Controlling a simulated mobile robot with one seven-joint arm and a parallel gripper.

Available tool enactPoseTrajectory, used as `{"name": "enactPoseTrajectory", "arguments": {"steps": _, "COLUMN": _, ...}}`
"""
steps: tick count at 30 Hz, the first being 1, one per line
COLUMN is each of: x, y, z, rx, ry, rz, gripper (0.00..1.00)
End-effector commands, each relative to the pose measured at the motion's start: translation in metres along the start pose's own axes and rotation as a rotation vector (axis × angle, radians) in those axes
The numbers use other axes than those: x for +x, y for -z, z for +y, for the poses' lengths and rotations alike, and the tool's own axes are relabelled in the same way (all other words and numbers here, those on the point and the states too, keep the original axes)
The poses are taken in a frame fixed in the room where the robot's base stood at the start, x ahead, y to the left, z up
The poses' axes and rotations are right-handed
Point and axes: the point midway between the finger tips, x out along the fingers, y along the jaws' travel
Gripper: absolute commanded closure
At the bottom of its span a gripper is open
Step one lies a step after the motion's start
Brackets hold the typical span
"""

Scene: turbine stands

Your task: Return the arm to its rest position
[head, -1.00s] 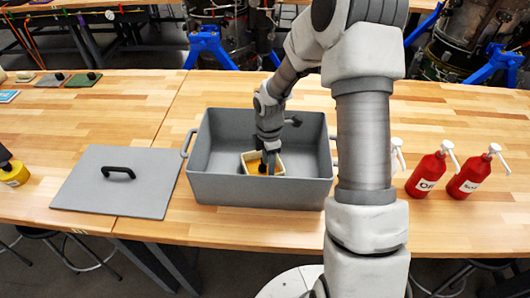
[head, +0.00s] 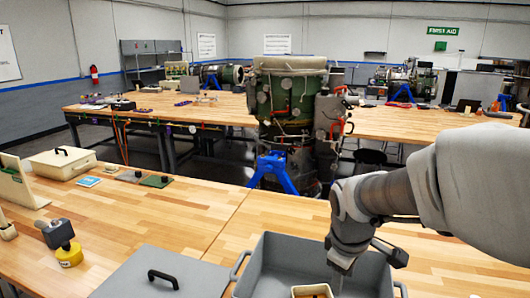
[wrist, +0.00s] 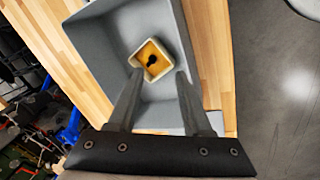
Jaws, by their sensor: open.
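My gripper shows in the wrist view (wrist: 158,90) with its two fingers apart and nothing between them. It is above the grey bin (wrist: 115,65), which holds a small cream tray (wrist: 137,58) with an orange inside and a dark item in it. In the head view my arm reaches in from the right, and the wrist is over the grey bin (head: 262,262). The fingertips there are near the cream tray (head: 297,292), which is cut off by the bottom edge. The bin is open at the top.
A grey lid (head: 135,280) with a black handle lies left of the bin. A turbine (head: 290,115) on a blue stand is behind the table. The wood between lid and cream box is mostly clear.

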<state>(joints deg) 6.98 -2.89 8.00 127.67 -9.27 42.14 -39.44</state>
Motion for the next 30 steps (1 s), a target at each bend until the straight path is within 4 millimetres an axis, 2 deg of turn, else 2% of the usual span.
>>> {"name": "enactPoseTrajectory", "arguments": {"steps": 1, "x": -0.013, "y": -0.005, "z": -0.005, "rx": 0.059, "ry": -0.020, "rz": 0.018, "gripper": 0.50}}
{"name": "enactPoseTrajectory", "arguments": {"steps": 6, "x": -0.049, "y": -0.025, "z": -0.026, "rx": 0.283, "ry": -0.049, "rz": 0.079, "gripper": 0.50}}
{"name": "enactPoseTrajectory", "arguments": {"steps": 12, "x": -0.080, "y": -0.050, "z": -0.056, "rx": 0.541, "ry": -0.052, "rz": 0.169, "gripper": 0.50}}
{"name": "enactPoseTrajectory", "arguments": {"steps": 21, "x": -0.099, "y": -0.074, "z": -0.089, "rx": 0.802, "ry": -0.011, "rz": 0.274, "gripper": 0.50}}
{"name": "enactPoseTrajectory", "arguments": {"steps": 30, "x": -0.101, "y": -0.077, "z": -0.094, "rx": 0.839, "ry": 0.000, "rz": 0.286, "gripper": 0.50}}
